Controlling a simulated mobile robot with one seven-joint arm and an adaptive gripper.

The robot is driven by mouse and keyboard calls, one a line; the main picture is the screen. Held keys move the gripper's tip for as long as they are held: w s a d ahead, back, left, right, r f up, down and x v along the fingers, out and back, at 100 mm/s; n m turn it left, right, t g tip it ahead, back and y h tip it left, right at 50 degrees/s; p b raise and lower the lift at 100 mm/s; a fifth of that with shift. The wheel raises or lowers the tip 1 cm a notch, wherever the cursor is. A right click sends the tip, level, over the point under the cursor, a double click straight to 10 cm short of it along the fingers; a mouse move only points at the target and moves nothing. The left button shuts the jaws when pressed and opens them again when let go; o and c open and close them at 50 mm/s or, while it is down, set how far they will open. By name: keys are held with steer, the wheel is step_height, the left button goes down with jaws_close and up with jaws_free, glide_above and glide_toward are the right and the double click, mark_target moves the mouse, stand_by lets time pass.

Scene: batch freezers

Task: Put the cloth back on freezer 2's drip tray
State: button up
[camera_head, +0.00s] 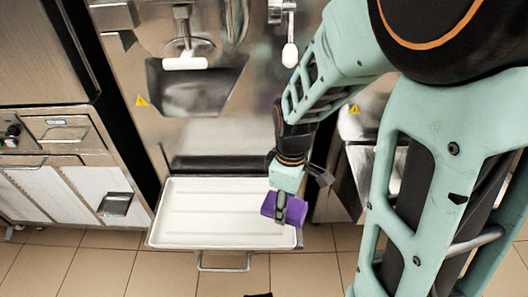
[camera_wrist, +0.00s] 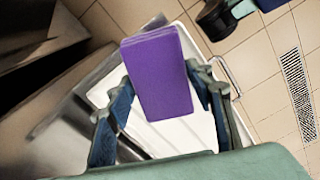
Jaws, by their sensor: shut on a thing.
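A purple folded cloth (camera_head: 284,208) is held in my gripper (camera_head: 281,204). In the wrist view the cloth (camera_wrist: 158,72) sits between the two fingers of my gripper (camera_wrist: 160,98), which are shut on it. The white drip tray (camera_head: 218,236) lies in front of the middle freezer (camera_head: 215,133). In the head view the cloth and gripper show over the tray's right end; the height above it is hard to tell. The tray (camera_wrist: 172,136) also shows behind the cloth in the wrist view. No freezer number can be read.
A metal pull handle (camera_head: 224,268) hangs at the tray's front. A steel cabinet (camera_head: 60,165) stands on the left, and another machine (camera_head: 335,180) stands on the right, partly behind my arm. Tiled floor (camera_head: 100,268) lies in front. A floor grate (camera_wrist: 298,92) shows at right in the wrist view.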

steer(key=b, duration=0.3)
glide_above(267, 220)
steer(key=s+d, duration=0.1)
step_height(267, 220, down, 5)
steer(key=shift+d+r, duration=0.15)
steer(key=shift+r, duration=0.05)
steer(key=shift+w+a+f+b, duration=0.3)
steer(key=shift+a+f, duration=0.1)
steer(key=shift+f, duration=0.05)
steer(key=f+b, duration=0.2)
steer(key=f, duration=0.1)
steer(key=shift+w+a, duration=0.15)
steer(key=shift+a, duration=0.15)
steer(key=shift+f+b, duration=0.3)
steer(key=shift+b, duration=0.2)
steer(key=shift+f, duration=0.2)
steer(key=o, duration=1.1)
steer(key=shift+r, duration=0.1)
